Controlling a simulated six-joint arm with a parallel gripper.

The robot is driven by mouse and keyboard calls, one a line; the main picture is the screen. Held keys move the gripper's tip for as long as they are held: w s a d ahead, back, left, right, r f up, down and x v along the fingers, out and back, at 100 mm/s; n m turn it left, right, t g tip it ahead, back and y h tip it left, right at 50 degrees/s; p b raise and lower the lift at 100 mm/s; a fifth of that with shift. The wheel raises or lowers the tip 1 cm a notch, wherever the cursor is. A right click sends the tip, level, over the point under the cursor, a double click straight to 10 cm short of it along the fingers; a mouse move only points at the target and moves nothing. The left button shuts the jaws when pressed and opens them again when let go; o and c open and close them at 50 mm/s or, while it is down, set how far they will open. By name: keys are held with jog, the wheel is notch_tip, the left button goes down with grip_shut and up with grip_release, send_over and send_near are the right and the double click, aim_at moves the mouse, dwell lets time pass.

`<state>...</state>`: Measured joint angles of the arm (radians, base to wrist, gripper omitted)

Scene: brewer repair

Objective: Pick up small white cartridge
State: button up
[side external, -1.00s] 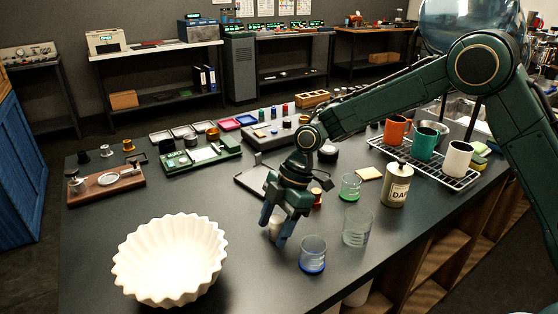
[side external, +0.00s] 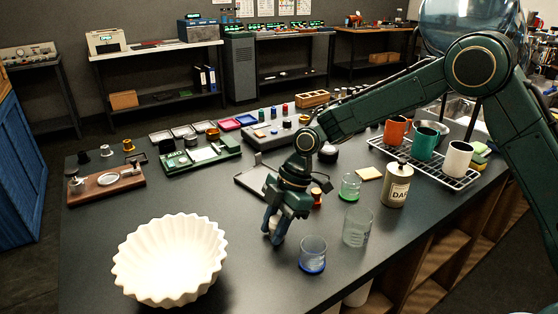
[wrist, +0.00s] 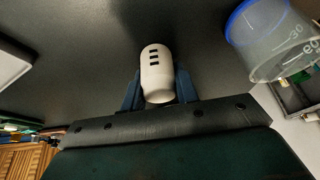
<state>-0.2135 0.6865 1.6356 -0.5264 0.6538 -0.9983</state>
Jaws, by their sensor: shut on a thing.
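The small white cartridge (wrist: 156,75) shows in the wrist view with several dark slots on its side. My gripper (wrist: 157,90) is shut on it, with one blue finger on each side. In the side external view my gripper (side external: 274,238) points down just above the dark table, between the white fluted bowl and the blue-based beaker. Only a little of the cartridge (side external: 272,225) shows there between the fingers. I cannot tell whether it touches the table.
A blue-rimmed beaker (side external: 312,255) stands close to the right of my gripper, with a clear beaker (side external: 357,227) beyond it. The white fluted bowl (side external: 170,260) stands at the left front. A wire rack (side external: 425,163) with cups is at the right.

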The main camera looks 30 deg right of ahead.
aim_at(274, 220)
jog(key=shift+r, duration=0.1)
notch_tip(274, 220, up, 20)
dwell(0.8)
dwell(0.6)
